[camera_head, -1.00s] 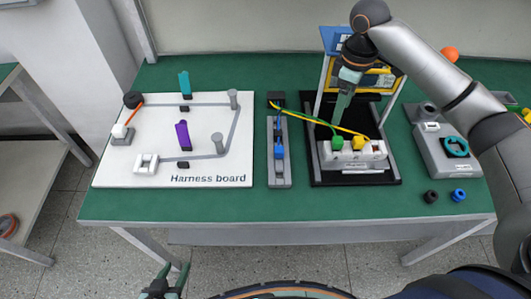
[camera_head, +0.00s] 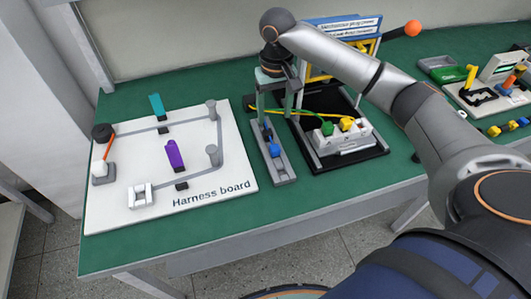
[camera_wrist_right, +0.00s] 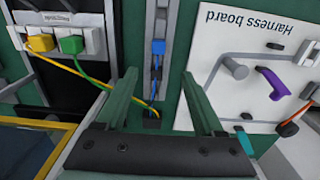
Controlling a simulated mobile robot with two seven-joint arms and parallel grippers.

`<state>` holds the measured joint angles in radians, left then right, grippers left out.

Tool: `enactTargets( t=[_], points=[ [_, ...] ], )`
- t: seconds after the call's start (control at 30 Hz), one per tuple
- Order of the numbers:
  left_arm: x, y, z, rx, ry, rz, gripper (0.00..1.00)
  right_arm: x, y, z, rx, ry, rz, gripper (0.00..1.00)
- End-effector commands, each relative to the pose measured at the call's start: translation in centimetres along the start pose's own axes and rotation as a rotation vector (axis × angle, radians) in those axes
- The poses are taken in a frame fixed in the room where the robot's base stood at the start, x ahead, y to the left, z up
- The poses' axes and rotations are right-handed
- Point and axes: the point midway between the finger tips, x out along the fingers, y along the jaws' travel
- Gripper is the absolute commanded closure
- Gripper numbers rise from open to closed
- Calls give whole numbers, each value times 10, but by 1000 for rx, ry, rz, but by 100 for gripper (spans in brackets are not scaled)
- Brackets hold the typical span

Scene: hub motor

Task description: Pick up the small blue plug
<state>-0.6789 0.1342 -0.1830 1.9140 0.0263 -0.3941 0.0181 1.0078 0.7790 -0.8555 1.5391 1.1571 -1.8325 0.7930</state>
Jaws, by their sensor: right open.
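The small blue plug (camera_head: 275,150) sits in a narrow grey holder (camera_head: 284,172) between the harness board and the black tray. In the right wrist view the blue plug (camera_wrist_right: 158,47) lies ahead of the fingertips, roughly in line with the gap between them. A dark blue cable runs from it toward a black block. My right gripper (camera_head: 274,112) is over the far end of the holder, pointing down. Its green fingers (camera_wrist_right: 161,78) are spread apart with nothing between them but the view of the holder and cables. My left gripper is out of view.
The black tray (camera_head: 372,151) holds a white connector block (camera_head: 345,138) with green and yellow plugs. Their cables cross near the holder's far end. The white harness board (camera_head: 222,182) lies left, with pegs and purple and teal pieces. Green table (camera_head: 330,190) is clear in front.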

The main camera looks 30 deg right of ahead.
Motion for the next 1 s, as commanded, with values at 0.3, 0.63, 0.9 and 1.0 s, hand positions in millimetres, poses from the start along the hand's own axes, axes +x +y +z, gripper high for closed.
enactTargets(
  t=[0.3,0.63,0.9,1.0],
  points=[
    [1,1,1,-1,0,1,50,51,1,1,8,-3,3,30],
    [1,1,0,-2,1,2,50,82,1,2,5,-3,2,30],
    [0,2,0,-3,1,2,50,119,3,6,4,-1,2,30],
    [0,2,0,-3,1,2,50,124,2,5,3,1,1,30]
  ],
)
